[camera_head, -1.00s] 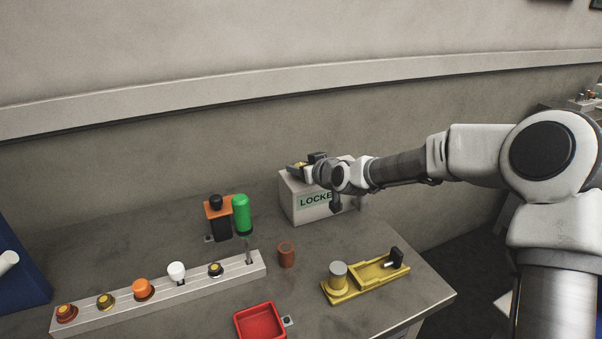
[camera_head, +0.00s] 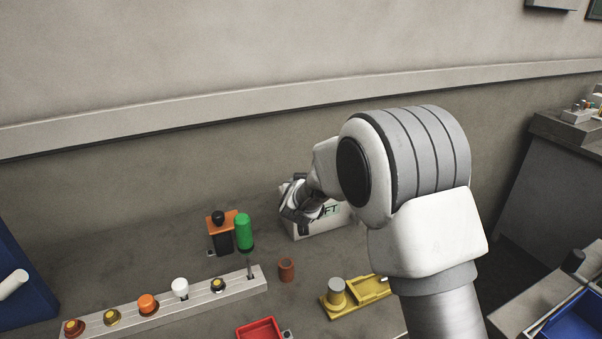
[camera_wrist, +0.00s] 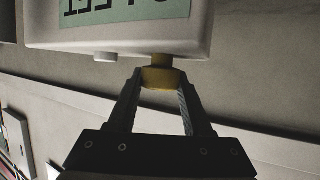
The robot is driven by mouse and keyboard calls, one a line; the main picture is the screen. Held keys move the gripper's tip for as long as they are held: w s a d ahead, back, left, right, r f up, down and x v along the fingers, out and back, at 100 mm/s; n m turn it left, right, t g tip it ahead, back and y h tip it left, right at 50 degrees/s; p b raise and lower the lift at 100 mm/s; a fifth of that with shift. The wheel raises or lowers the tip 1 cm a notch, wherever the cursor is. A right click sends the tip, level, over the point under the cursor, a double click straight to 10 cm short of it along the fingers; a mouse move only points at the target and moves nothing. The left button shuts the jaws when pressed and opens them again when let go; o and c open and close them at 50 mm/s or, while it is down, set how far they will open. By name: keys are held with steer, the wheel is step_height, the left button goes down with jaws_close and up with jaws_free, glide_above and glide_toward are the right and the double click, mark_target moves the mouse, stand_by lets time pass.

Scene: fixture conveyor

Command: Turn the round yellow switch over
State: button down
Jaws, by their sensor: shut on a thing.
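The round yellow switch (camera_wrist: 163,79) sticks out of the side of a pale box in the wrist view (camera_wrist: 195,40). The fingers of my gripper (camera_wrist: 160,88) are closed on it, one on each side. In the head view the box (camera_head: 322,227) stands on the table near the wall, and my gripper (camera_head: 298,204) is at its left end. The switch itself is hidden there behind my gripper and arm. The box has a green label (camera_head: 330,209); only the letters "FT" show past my arm.
A pale strip with several knobs (camera_head: 205,302) lies in front. A brown cup (camera_head: 286,270), a yellow fixture (camera_head: 345,308) and a red tray (camera_head: 259,331) are nearer.

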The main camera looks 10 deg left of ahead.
steer(key=shift+r+m+h+p, duration=0.25)
steer(key=shift+m+h+p, duration=0.85)
steer(key=shift+p, duration=1.45)
steer(key=p, duration=0.1)
steer(key=m+h+p, duration=0.1)
steer(key=shift+f+h+p, duration=0.2)
steer(key=shift+h+p, duration=0.1)
steer(key=shift+p, duration=0.05)
steer(key=shift+d+f, duration=0.1)
steer(key=shift+f, duration=0.05)
steer(key=shift+c, duration=1.6)
jaws_free()
steer(key=v, duration=1.7)
steer(key=shift+s+a, duration=0.25)
